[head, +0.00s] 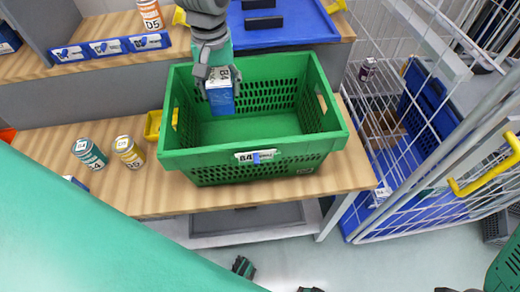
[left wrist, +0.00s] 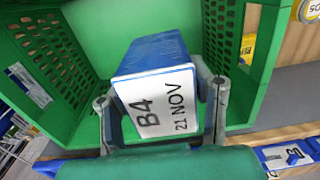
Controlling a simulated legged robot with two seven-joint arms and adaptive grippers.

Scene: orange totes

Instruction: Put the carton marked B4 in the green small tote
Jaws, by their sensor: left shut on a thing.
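The carton marked B4 (head: 220,98) is a blue box with a white label, held over the left part of the green small tote (head: 250,158) in the head view. In the left wrist view the carton (left wrist: 155,95) shows "B4 21 NOV" on its white face, between the two fingers. My left gripper (head: 217,80) is shut on the carton, which hangs within the tote's opening in the head view. The tote's green walls (left wrist: 85,30) surround it in the left wrist view. Whether the carton touches the tote floor I cannot tell. My right gripper is not clearly seen.
A yellow bin (head: 153,126) sits beside the tote. A blue tray (head: 285,22) is on the shelf behind. A white wire cage (head: 420,130) stands at right.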

